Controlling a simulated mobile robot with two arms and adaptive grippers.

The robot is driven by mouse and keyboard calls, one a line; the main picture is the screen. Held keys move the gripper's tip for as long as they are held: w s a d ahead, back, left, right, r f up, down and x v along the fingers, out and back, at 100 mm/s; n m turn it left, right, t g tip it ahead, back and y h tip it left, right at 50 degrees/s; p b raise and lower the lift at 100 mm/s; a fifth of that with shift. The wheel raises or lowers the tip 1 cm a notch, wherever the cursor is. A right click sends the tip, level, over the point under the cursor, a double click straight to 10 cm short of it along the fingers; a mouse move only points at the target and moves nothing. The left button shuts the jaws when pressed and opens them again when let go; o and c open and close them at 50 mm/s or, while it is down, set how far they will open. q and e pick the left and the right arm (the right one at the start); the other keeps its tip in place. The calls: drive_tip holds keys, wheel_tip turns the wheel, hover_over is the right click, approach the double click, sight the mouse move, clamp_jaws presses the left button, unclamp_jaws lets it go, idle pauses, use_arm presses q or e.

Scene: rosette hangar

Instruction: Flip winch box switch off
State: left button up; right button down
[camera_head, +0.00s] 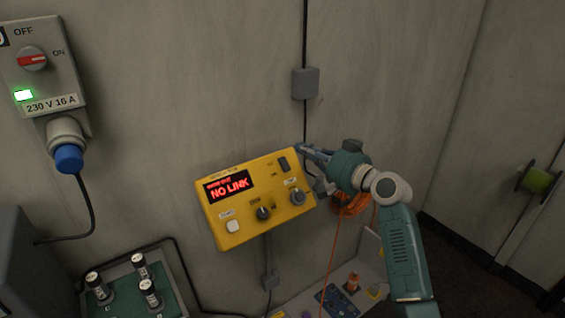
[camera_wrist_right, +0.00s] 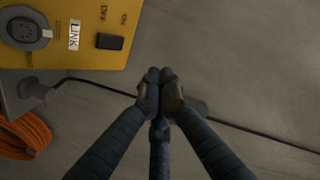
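The yellow winch box (camera_head: 238,218) is on the wall, tilted in the head view, with a red "NO LINK" display. Its dark rocker switch (camera_head: 284,164) is near the top right corner. In the right wrist view the switch (camera_wrist_right: 110,42) lies beside OFF and ON labels; I cannot tell which side is pressed. My right gripper (camera_head: 300,150) is just right of the box's top right corner. In the right wrist view its fingertips (camera_wrist_right: 160,78) are together with nothing between them, apart from the switch in the picture. My left gripper is not in view.
A grey wall switch unit (camera_head: 15,62) with a red knob and blue plug (camera_head: 68,158) is at upper left. An orange cable coil (camera_wrist_right: 28,136) hangs beside the box.

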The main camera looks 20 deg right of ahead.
sight(284, 164)
idle(0.3)
drive_tip(key=w+f+b, duration=0.1)
drive_tip(key=f+b, duration=0.1)
drive_tip(key=w+a+f+b, duration=0.1)
drive_tip(key=f+b, duration=0.1)
drive_tip(key=w+f+b, duration=0.2)
drive_tip(key=shift+a, duration=0.3)
drive_tip(key=shift+w+a+f+b, duration=0.2)
drive_tip(key=shift+w+f+b, duration=0.2)
drive_tip(key=shift+w+b, duration=0.25)
idle(0.8)
